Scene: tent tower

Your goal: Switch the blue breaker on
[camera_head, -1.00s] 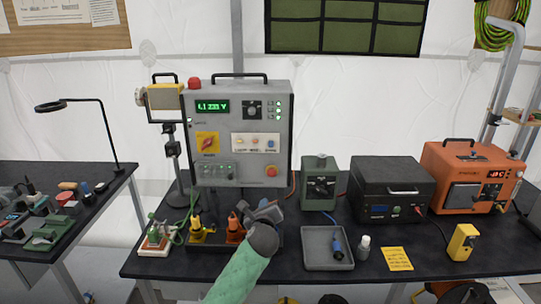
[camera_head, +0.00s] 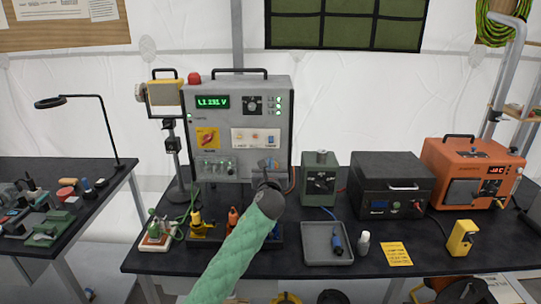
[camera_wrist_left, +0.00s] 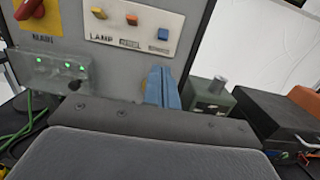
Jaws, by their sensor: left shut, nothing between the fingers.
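The blue breaker (camera_wrist_left: 163,33) is the rightmost of three small coloured switches on a white plate (camera_wrist_left: 130,20) on the grey panel. In the head view the blue breaker (camera_head: 271,139) is tiny, and its lever position cannot be told. The yellow switch (camera_wrist_left: 99,12) and orange switch (camera_wrist_left: 132,19) sit left of it. My left gripper (camera_head: 268,164) is shut and empty, just below the white plate. In the wrist view its closed fingertips (camera_wrist_left: 160,70) point up below the blue breaker, apart from it in the picture. My right gripper is out of view.
The grey panel box (camera_head: 238,112) also carries a red rotary main switch (camera_head: 207,138) and a lit display (camera_head: 212,102). Yellow and orange plugs stand below it. A green box (camera_head: 320,182), grey tray (camera_head: 312,228) and black case (camera_head: 388,175) stand to the right.

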